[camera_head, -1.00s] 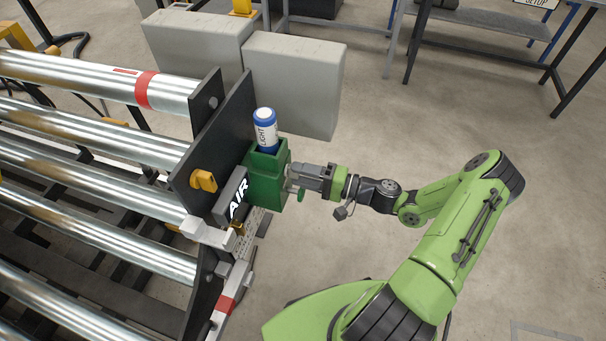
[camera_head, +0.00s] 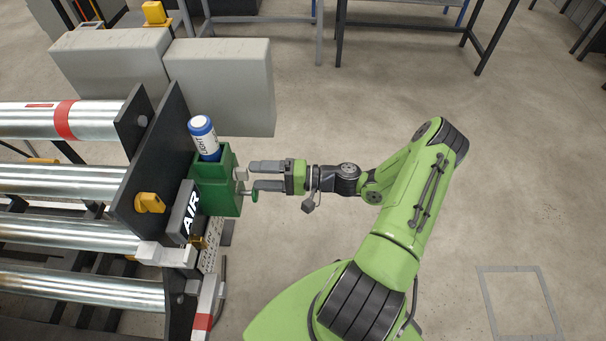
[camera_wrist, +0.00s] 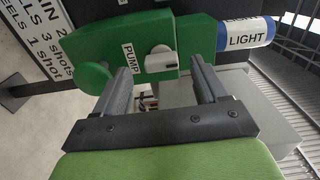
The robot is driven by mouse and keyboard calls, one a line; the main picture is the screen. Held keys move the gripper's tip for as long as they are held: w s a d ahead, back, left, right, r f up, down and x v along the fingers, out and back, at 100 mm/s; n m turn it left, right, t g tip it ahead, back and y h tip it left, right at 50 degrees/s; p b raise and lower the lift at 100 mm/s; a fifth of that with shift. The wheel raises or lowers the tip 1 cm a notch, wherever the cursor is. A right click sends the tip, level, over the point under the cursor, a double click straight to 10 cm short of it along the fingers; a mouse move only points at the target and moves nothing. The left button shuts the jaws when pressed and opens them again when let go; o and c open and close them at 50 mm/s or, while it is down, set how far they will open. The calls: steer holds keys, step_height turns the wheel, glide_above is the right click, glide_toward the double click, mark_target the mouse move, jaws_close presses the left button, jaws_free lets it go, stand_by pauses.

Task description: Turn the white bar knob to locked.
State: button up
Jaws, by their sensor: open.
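The white bar knob (camera_head: 240,173) sticks out of the right face of the green box (camera_head: 217,188). In the wrist view the knob (camera_wrist: 160,63) lies crosswise, beside a label reading PUMP. No locked mark is readable. My gripper (camera_head: 253,175) is open and points left at the knob, its fingertips close to the box face. In the wrist view my gripper (camera_wrist: 160,68) has one finger on each side of the knob, with gaps between. I cannot tell how far the tips reach along it.
A green round button (camera_head: 255,195) sits below the knob, near my lower finger. A blue-and-white LIGHT bottle (camera_head: 204,138) stands in the box. A black AIR plate (camera_head: 189,212) and a yellow knob (camera_head: 150,203) are to the left.

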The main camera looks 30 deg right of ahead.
steer(key=p+v, duration=0.1)
steer(key=v, duration=1.2)
